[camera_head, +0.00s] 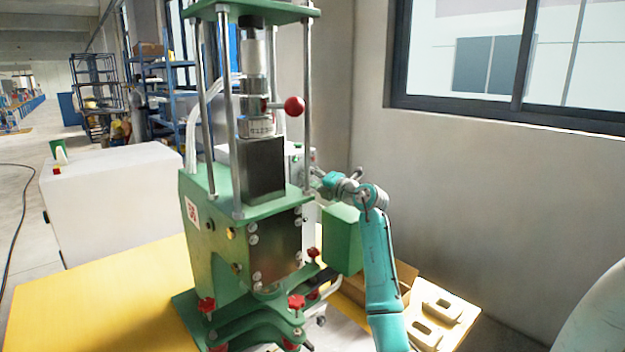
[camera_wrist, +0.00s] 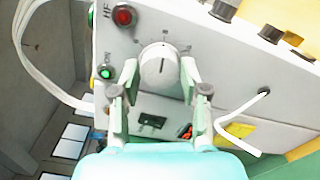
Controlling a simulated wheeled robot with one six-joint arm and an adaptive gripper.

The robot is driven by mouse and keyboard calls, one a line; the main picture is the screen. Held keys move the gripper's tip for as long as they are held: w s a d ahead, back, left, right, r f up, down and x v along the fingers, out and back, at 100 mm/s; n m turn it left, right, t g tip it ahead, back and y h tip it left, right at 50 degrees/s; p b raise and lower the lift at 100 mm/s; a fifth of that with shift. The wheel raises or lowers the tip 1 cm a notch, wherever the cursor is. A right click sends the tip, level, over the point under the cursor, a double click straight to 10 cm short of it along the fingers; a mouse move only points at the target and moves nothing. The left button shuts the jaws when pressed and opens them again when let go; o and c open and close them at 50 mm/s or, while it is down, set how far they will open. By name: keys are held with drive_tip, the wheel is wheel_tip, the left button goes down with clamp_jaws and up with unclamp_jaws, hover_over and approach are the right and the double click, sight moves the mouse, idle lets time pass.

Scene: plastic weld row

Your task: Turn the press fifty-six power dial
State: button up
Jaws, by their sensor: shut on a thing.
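The power dial (camera_wrist: 160,66) is a round white-grey knob with a dark pointer line, on a pale control panel (camera_wrist: 225,75) in the wrist view. Scale marks sit around its upper edge. My gripper (camera_wrist: 160,78) has one finger on each side of the dial and is shut on it. In the head view the green press (camera_head: 240,210) stands in the middle, and my gripper (camera_head: 318,180) reaches behind its right side. The dial is hidden there.
A red button (camera_wrist: 124,15) and a green lit button (camera_wrist: 107,72) are left of the dial. A white bent lever (camera_wrist: 245,115) juts out at right. In the head view, a yellow table (camera_head: 100,300) is left and beige parts (camera_head: 440,305) lie right.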

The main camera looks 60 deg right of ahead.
drive_tip(key=o, duration=1.1)
drive_tip(key=shift+s, duration=0.1)
drive_tip(key=v, duration=1.1)
drive_tip(key=shift+s+a, duration=0.15)
drive_tip(key=shift+s, duration=0.25)
drive_tip(key=shift+s, duration=0.1)
